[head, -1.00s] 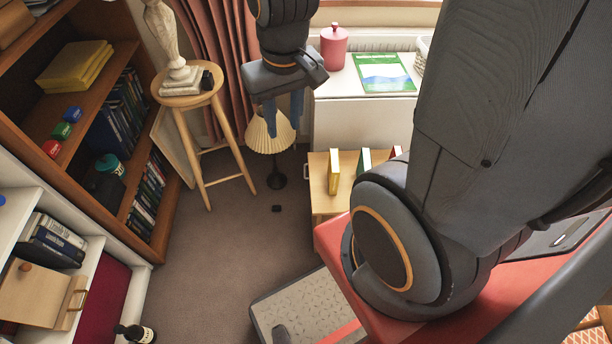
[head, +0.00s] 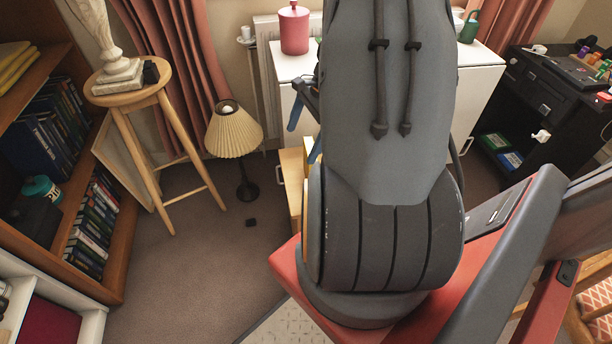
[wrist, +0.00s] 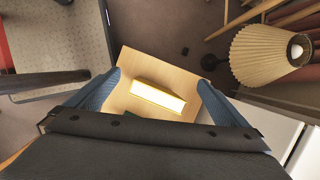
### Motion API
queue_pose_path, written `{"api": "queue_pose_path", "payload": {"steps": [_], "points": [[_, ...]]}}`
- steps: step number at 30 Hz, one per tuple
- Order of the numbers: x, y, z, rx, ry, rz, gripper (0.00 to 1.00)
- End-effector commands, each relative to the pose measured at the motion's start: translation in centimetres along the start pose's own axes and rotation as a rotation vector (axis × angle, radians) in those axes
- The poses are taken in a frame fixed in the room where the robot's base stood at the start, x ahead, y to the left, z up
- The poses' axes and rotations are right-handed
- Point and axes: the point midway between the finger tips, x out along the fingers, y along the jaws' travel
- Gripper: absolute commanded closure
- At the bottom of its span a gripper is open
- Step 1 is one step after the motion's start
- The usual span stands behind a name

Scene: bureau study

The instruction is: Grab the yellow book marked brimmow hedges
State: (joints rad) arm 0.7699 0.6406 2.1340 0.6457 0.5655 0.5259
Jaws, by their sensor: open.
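In the wrist view a yellow book (wrist: 158,97) stands on a small light-wood cabinet (wrist: 130,112), its narrow edge facing up; no title is readable. In the head view only a yellow sliver of it (head: 314,152) shows beside my arm. My gripper (wrist: 159,79) is open and empty, its blue fingers on either side of the book in the picture, apparently above it. I cannot tell the height gap. In the head view my arm hides most of the gripper and the cabinet top.
A pleated lamp (head: 234,135) stands on the floor left of the cabinet, near a wooden stool (head: 150,95) bearing a statue. A white cabinet (head: 478,82) with a pink jar (head: 294,30) stands behind. A dark green edge (wrist: 141,118) shows beside the yellow book.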

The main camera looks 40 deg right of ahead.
Motion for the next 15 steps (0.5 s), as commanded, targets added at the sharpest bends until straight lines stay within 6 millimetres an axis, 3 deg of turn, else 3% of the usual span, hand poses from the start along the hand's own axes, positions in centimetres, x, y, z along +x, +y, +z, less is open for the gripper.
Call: {"api": "queue_pose_path", "payload": {"steps": [1,4,15], "points": [[1.8,-0.2,-2.1,0.084,-0.015,-0.013,0.0],[3.0,-0.5,-4.3,0.193,-0.036,-0.034,0.0],[5.6,0.0,-5.4,0.288,-0.047,-0.047,0.0]]}}
